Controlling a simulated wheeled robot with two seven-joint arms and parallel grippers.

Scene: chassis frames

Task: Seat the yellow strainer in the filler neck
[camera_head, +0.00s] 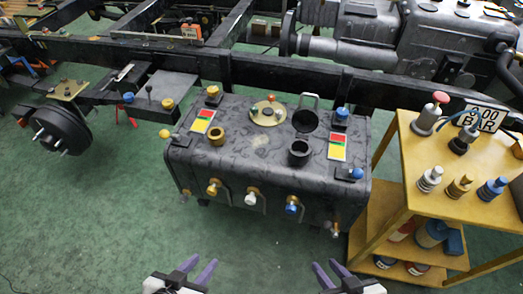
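A dark tank (255,165) hangs on the chassis frame. The yellow strainer looks to be the small gold cup (217,138) standing on the left part of the tank top. A round dark opening (305,121) with a raised wire loop behind it sits at the back right of the top and looks like the filler neck. A black cup (299,152) stands in front of it; I cannot tell if this is the neck instead. My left gripper (197,270) and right gripper (331,270) are open, empty and apart from the tank, at the bottom edge.
A round plate with an orange knob (267,112) and red-yellow-green labels (338,147) are on the tank top. Coloured fittings (251,196) stick out of its front. A yellow cart (400,165) with bottles stands right. Green floor (120,225) is clear at left.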

